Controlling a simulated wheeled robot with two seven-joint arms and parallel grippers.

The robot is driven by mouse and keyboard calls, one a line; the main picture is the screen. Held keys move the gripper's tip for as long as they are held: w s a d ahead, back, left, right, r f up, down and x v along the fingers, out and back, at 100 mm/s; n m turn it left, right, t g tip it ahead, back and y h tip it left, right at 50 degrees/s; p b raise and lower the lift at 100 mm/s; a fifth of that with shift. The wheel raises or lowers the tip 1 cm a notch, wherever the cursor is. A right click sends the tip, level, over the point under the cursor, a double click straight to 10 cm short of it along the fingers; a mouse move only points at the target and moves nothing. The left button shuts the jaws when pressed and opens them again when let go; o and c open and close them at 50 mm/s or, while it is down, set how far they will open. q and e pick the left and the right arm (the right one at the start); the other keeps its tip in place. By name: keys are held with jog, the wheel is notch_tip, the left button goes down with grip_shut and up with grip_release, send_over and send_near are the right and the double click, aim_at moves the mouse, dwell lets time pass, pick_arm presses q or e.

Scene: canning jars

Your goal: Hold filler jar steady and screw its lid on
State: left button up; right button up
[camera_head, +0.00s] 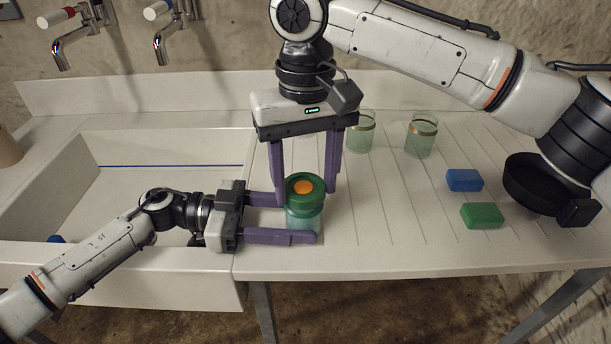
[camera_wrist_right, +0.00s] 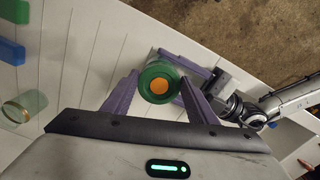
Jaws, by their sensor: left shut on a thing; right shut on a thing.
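The filler jar (camera_head: 303,222) stands upright on the ribbed drainboard near its front edge. It is greenish clear glass. Its green lid (camera_head: 306,183) with an orange centre sits on top; I cannot tell how far it is threaded. My left gripper (camera_head: 294,220) is shut on the jar's body from the left, low over the board. My right gripper (camera_head: 304,190) comes down from above, its purple fingers shut on the lid from both sides. The lid (camera_wrist_right: 158,84) also shows between the right fingers (camera_wrist_right: 158,90) in the right wrist view.
Two glass jars with gold bands, one nearer (camera_head: 360,133) and one farther right (camera_head: 421,135), stand behind on the drainboard. A blue block (camera_head: 464,180) and a green block (camera_head: 482,215) lie at right. The sink (camera_head: 100,150) with taps is at left.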

jog(key=o, duration=0.4)
jog(key=c, duration=0.5)
jog(key=shift+o, duration=0.2)
jog(key=m, duration=0.4)
jog(key=shift+a+m, duration=0.2)
jog(key=shift+m, duration=0.1)
jog(key=m, duration=0.2)
jog(key=shift+a+m, duration=0.15)
jog(key=shift+m, duration=1.15)
jog(key=m, duration=0.4)
jog(key=shift+w+a, duration=0.2)
jog(key=shift+m, duration=0.3)
